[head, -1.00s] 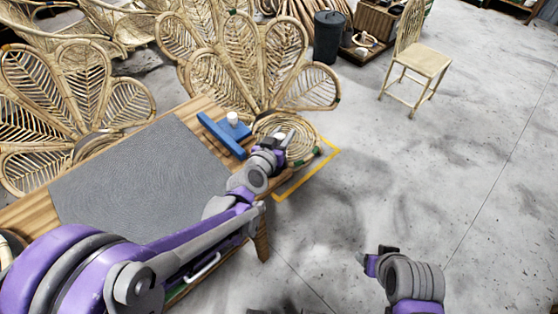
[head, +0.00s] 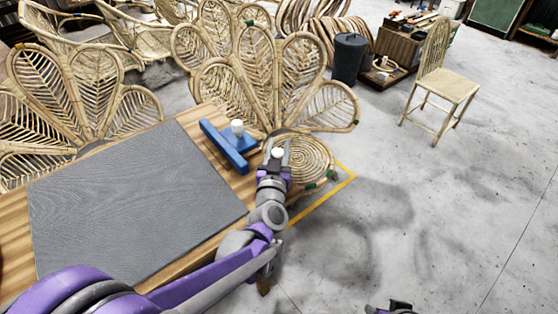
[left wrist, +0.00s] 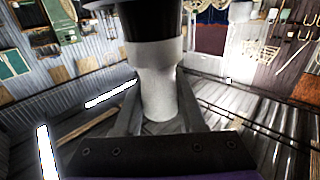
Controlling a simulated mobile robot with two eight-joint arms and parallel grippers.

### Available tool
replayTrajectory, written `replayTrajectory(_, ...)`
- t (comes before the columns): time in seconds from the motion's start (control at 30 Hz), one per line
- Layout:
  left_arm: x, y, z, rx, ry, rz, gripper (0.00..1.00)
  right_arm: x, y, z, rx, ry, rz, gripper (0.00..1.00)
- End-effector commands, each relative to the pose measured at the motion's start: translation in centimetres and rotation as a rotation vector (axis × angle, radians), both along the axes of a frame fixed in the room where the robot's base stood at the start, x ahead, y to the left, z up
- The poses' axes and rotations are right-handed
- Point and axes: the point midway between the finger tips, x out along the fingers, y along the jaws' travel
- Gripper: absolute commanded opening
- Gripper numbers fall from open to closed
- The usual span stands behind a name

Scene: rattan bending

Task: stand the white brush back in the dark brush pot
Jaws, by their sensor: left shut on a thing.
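My left gripper (head: 274,158) is shut on the white brush, out past the table's right end. Only a small white end of the brush (head: 277,152) shows there. In the left wrist view the white brush (left wrist: 162,95) stands between the two fingers, with a grey-white band and a wide black part above it.
The wooden table (head: 190,260) carries a grey mat (head: 130,200) and a blue T-shaped piece (head: 226,147) with a white cylinder (head: 237,128). Rattan chairs (head: 262,80) stand behind it. A dark bin (head: 348,60) and a chair (head: 440,85) stand farther off. The floor at right is clear.

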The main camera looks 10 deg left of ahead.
Motion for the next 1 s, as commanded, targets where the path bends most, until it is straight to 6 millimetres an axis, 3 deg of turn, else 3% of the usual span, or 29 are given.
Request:
replayTrajectory(0.3, 0.0, 0.0, -3.8, -0.001, 0.001, 0.0, 0.0, 0.1, 0.0, -1.5, 0.0, 0.005, 0.0, 0.62)
replayTrajectory(0.67, 0.0, 0.0, -4.1, -0.001, 0.001, 0.0, 0.0, 0.1, 0.0, -1.8, 0.0, 0.006, 0.0, 0.62)
replayTrajectory(0.7, 0.0, 0.0, -4.1, -0.001, 0.001, 0.0, 0.45, 0.1, 0.0, -1.7, 0.0, 0.006, 0.0, 0.62)
replayTrajectory(0.83, 0.0, 0.0, -4.0, -0.001, 0.001, -0.001, 0.68, 0.1, 0.0, -1.7, 0.0, 0.006, 0.0, 0.62)
replayTrajectory(1.0, 0.0, 0.0, -4.0, -0.001, 0.001, -0.001, 0.69, 0.1, 0.0, -1.7, 0.0, 0.006, 0.0, 0.62)
